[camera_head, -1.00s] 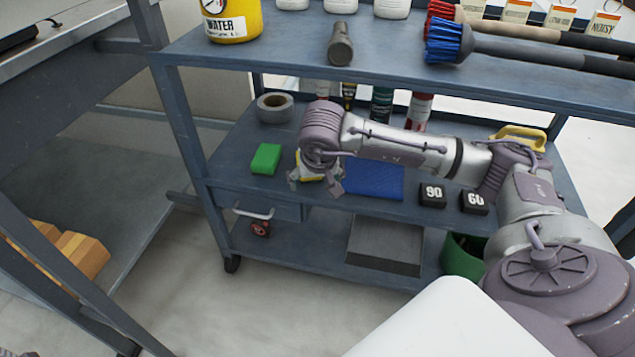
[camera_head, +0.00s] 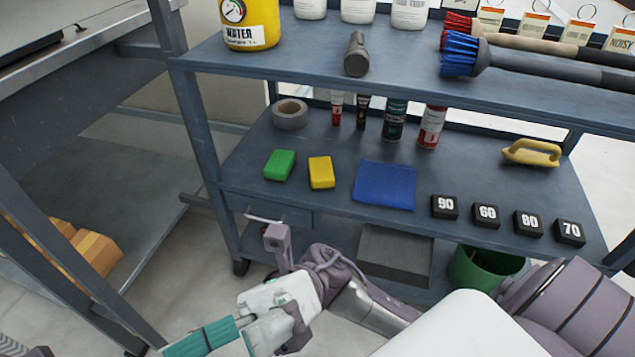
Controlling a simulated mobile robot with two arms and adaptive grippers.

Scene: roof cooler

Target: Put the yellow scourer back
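The yellow scourer (camera_head: 321,173) lies flat on the trolley's middle shelf (camera_head: 240,178). It sits between the green scourer (camera_head: 279,165) on its left and the blue cloth (camera_head: 385,186) on its right, apart from both. My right gripper (camera_head: 284,288) is in front of the trolley, below and nearer than the shelf, clear of the scourer. Its two fingers stand wide apart. A white and teal piece (camera_head: 200,338) shows at the gripper and toward the lower left; I cannot tell whether it touches the fingers. My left gripper is not in view.
Tape (camera_head: 290,114), several tubes and cans, a yellow-handled brush (camera_head: 531,152) and black number blocks (camera_head: 486,215) share the shelf. The top shelf overhangs its back. A grey tray (camera_head: 394,262) and a green bucket (camera_head: 484,268) are below.

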